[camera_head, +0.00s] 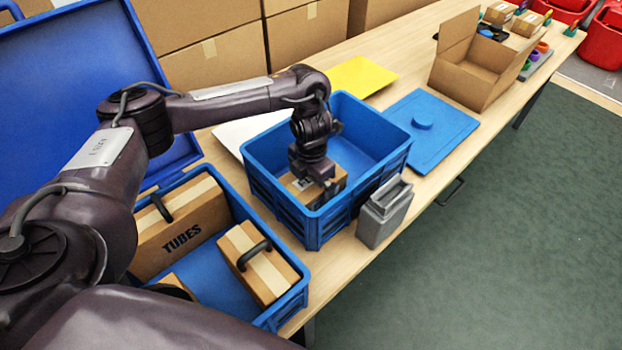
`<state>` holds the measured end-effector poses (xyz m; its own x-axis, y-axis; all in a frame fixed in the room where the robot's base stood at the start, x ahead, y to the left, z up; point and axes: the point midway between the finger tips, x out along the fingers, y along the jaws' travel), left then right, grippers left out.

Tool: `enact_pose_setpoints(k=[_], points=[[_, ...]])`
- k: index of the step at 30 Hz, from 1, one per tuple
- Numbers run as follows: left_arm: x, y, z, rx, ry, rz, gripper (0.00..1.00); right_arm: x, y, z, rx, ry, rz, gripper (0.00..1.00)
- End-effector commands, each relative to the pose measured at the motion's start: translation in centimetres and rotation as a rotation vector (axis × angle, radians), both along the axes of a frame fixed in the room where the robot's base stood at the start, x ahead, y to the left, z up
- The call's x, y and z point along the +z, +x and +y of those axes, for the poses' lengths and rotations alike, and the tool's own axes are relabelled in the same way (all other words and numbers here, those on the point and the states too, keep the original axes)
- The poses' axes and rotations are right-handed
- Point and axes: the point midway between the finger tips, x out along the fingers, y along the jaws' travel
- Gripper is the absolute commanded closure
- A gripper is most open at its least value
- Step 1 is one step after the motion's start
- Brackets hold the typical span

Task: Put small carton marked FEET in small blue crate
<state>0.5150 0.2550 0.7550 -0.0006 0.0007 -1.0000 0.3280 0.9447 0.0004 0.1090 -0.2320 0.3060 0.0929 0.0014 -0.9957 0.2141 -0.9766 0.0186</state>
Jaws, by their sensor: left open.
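The small blue crate (361,118) stands open in the middle of the table. A small brown carton (334,187) lies low inside it, at the near end. No marking can be read on it, so I cannot tell whether it is the one marked FEET. My left gripper (312,184) reaches down into the crate, with its open fingers at the top of this carton. The arm hides part of the carton, and whether the fingers touch it is unclear. My right gripper is not in view.
A larger blue crate (303,290) at the near left holds a carton marked TUBES (190,228) and a carton with a dark handle (262,270). A grey bin (384,215) stands against the small crate's right side. A blue lid (440,140) and open box (470,75) lie beyond.

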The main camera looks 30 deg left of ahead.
Motion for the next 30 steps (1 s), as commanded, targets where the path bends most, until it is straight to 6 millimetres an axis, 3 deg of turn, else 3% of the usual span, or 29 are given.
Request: enact_pose_setpoints(k=[5, 18, 24, 30], points=[[2.0, 0.1, 0.0, -0.002, 0.0, -0.004, 0.0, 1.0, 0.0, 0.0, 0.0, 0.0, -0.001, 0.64], [10.8, 0.1, 0.0, -0.001, 0.001, -0.003, 0.0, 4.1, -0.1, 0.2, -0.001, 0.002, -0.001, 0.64], [12.2, 0.0, 0.0, 0.0, 0.0, -0.001, 0.0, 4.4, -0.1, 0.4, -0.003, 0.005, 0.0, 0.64], [12.3, 0.0, 0.0, 0.0, 0.0, 0.0, 0.0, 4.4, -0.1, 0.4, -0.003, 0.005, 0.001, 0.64]])
